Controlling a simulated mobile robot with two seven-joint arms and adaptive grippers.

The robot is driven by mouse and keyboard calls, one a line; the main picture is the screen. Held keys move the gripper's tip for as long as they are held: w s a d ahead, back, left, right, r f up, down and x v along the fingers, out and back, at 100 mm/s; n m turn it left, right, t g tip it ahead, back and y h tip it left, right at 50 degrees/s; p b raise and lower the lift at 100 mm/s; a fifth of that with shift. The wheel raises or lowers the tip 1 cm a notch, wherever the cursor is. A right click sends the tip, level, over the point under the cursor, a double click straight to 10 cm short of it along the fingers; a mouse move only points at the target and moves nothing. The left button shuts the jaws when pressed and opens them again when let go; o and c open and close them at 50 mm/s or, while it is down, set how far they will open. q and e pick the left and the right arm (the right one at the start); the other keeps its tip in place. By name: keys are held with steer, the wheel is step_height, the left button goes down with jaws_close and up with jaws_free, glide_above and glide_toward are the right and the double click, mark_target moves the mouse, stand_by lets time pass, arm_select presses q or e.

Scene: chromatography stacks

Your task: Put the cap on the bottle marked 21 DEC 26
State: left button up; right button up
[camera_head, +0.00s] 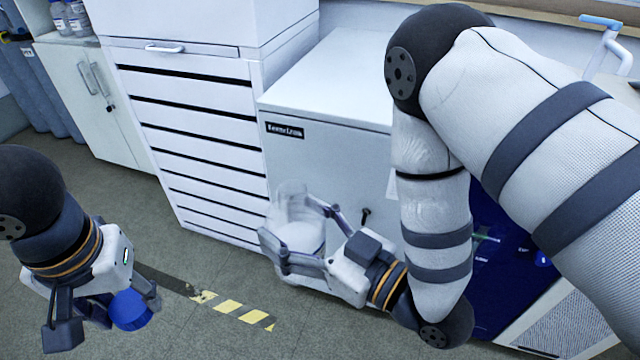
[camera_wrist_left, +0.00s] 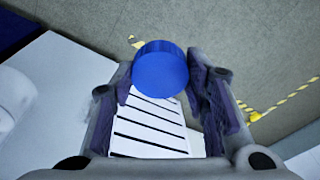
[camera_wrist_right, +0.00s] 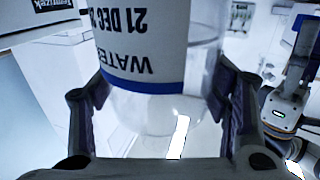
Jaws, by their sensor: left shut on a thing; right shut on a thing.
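My left gripper (camera_head: 105,318) is shut on a blue cap (camera_head: 129,310). In the left wrist view the cap (camera_wrist_left: 160,68) sits between the fingertips. My right gripper (camera_head: 300,238) is shut on a clear bottle (camera_head: 297,222) with a white label. In the right wrist view the bottle's label (camera_wrist_right: 150,45) reads "21 DEC 2…" and "WATER", upside down in that picture. The bottle's neck (camera_head: 290,190) points up in the head view, and no cap shows on it. The cap is apart from the bottle, lower and to its left in the head view.
A white drawer cabinet (camera_head: 190,130) and a lower white cabinet (camera_head: 330,110) stand behind the grippers. Capped bottles (camera_head: 70,18) stand on a counter at the far left. Grey floor with yellow-striped tape (camera_head: 228,306) lies open between the two grippers.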

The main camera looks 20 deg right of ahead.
steer(key=shift+s+a+f+n+g+y, duration=0.2)
steer(key=shift+a+f+n+g+y, duration=0.15)
steer(key=shift+a+y, duration=0.1)
arm_select(q)
steer(key=shift+w+r, duration=0.1)
steer(key=w+d+r, duration=0.4)
steer(key=w, duration=0.1)
step_height(320, 180, up, 12)
steer(key=m+h, duration=0.1)
glide_above(286, 195)
steer(key=shift+r, duration=0.15)
